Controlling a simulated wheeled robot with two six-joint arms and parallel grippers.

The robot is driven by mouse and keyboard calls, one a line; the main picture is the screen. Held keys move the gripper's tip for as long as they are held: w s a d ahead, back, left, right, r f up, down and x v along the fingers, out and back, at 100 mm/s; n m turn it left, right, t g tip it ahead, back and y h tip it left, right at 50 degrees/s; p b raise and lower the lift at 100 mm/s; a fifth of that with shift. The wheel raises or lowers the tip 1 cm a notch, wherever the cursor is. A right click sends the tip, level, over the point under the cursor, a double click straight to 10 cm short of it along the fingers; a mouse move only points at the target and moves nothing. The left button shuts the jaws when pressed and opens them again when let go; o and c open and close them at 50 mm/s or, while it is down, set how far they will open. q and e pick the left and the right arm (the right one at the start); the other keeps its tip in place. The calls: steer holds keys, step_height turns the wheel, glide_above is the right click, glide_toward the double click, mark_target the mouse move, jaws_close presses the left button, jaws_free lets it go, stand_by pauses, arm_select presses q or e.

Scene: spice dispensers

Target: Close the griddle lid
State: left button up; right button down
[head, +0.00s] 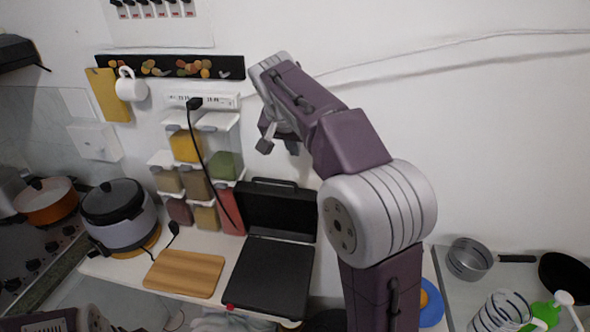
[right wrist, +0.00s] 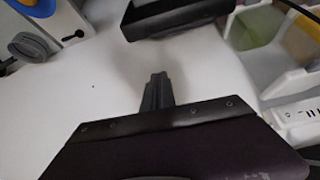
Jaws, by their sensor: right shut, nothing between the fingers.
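The black griddle stands open on the white counter in the head view. Its lid (head: 276,212) is raised against the wall side, with a handle along its top edge. Its flat base (head: 268,277) lies in front. My right gripper (head: 278,144) is in the air above the lid, apart from it. In the right wrist view, the right gripper (right wrist: 157,92) is shut and empty, and part of the dark lid (right wrist: 172,18) shows at the top. My left gripper is not in view; only part of my left arm shows at the lower left.
A wooden board (head: 184,273) lies left of the griddle. Spice dispensers (head: 196,182) hang on the wall to its left, with a black cable (head: 207,160) in front. A rice cooker (head: 120,214) stands further left. A metal pot (head: 469,259) is at the right.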

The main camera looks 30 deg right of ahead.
steer(key=x, duration=1)
steer(key=s+a, duration=0.2)
steer(key=s, duration=0.1)
steer(key=shift+a+f, duration=0.3)
steer(key=shift+w+d+f, duration=0.1)
steer(key=shift+w+f, duration=0.05)
